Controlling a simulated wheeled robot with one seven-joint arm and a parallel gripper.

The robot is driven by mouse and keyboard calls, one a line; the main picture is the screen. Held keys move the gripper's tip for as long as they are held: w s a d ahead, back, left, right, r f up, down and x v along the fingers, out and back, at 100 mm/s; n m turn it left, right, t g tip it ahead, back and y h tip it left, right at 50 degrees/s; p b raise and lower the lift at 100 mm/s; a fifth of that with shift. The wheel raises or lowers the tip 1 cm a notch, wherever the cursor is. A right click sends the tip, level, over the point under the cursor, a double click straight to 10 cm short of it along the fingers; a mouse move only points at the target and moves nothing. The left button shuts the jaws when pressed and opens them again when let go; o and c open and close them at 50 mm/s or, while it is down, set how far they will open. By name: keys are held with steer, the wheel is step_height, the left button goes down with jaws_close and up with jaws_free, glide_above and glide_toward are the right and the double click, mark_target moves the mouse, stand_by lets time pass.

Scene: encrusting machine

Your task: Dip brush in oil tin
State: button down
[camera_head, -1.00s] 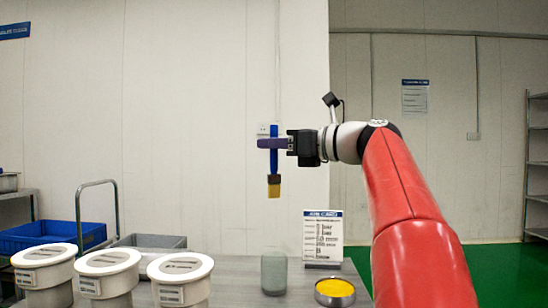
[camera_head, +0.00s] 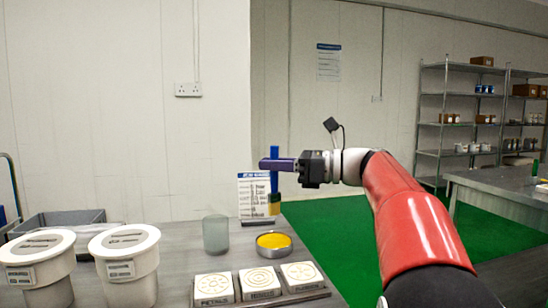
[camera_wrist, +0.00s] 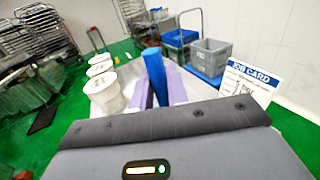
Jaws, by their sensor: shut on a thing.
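My gripper (camera_head: 277,164) is shut on the blue handle of a brush (camera_head: 274,180), which hangs upright with its yellow bristles down. In the wrist view the blue handle (camera_wrist: 154,72) stands between the purple fingers. The oil tin (camera_head: 274,242) is a low round metal tin with yellow oil, on the grey table. In the head view the bristles show just above the tin, apart from the oil; their exact distance in depth is hard to tell.
A frosted glass (camera_head: 216,234) stands left of the tin, and a job card (camera_head: 254,190) stands behind it. A tray with square moulds (camera_head: 262,282) lies in front. White lidded tubs (camera_head: 130,262) stand at the left. Shelves (camera_head: 480,110) are at the back right.

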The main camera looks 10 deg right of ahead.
mark_target(279, 193)
steer(key=shift+f+b, duration=2.7)
steer(key=shift+b, duration=0.1)
steer(key=shift+f, duration=0.5)
step_height(279, 193, up, 7)
steer(key=p, duration=0.8)
steer(key=shift+r, duration=0.1)
